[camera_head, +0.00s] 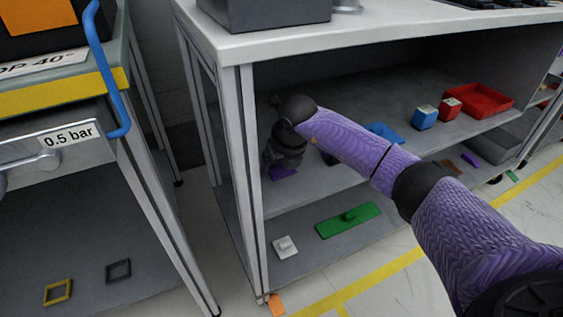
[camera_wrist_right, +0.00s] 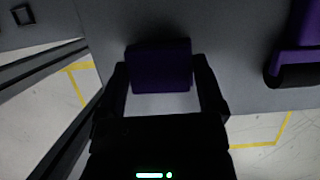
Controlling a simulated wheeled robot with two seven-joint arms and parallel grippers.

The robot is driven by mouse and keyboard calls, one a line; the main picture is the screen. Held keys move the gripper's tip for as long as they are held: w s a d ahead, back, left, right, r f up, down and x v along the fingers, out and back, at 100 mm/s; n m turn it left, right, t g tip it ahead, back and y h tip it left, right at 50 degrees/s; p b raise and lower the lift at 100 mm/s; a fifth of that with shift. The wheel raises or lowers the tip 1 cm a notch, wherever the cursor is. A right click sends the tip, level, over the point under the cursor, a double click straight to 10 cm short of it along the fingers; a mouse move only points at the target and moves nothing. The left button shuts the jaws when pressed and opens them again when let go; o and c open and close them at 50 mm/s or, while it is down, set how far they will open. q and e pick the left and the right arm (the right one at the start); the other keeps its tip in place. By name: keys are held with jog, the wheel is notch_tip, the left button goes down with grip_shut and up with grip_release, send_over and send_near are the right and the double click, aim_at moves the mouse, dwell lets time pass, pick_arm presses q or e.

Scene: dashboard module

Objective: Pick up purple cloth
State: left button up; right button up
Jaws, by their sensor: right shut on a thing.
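The purple cloth (camera_head: 281,174) is on the middle shelf of the workbench, near its left front post, just below my right gripper (camera_head: 280,166). In the right wrist view the purple cloth (camera_wrist_right: 160,62) shows as a dark, roughly square piece between the two fingers of my right gripper (camera_wrist_right: 161,78), which is shut on it. I cannot tell whether the cloth is clear of the shelf surface. My left gripper is not in view.
The workbench top (camera_head: 400,30) overhangs the shelf. A blue box (camera_head: 424,118), a red box (camera_head: 450,108) and a red tray (camera_head: 490,98) stand farther right. A green piece (camera_head: 347,220) and a white piece (camera_head: 285,247) lie on the lower shelf.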

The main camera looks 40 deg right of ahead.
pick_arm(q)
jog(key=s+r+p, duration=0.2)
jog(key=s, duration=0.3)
pick_arm(e)
notch_tip(320, 180, up, 3)
jog(key=shift+r, duration=0.1)
pick_arm(q)
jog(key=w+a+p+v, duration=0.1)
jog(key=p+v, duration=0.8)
jog(key=p, duration=0.1)
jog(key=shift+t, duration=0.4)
pick_arm(e)
jog(key=s+a, duration=0.4)
jog(key=s, duration=1.3)
jog(key=shift+s+f, duration=0.3)
jog(key=shift+f, duration=0.05)
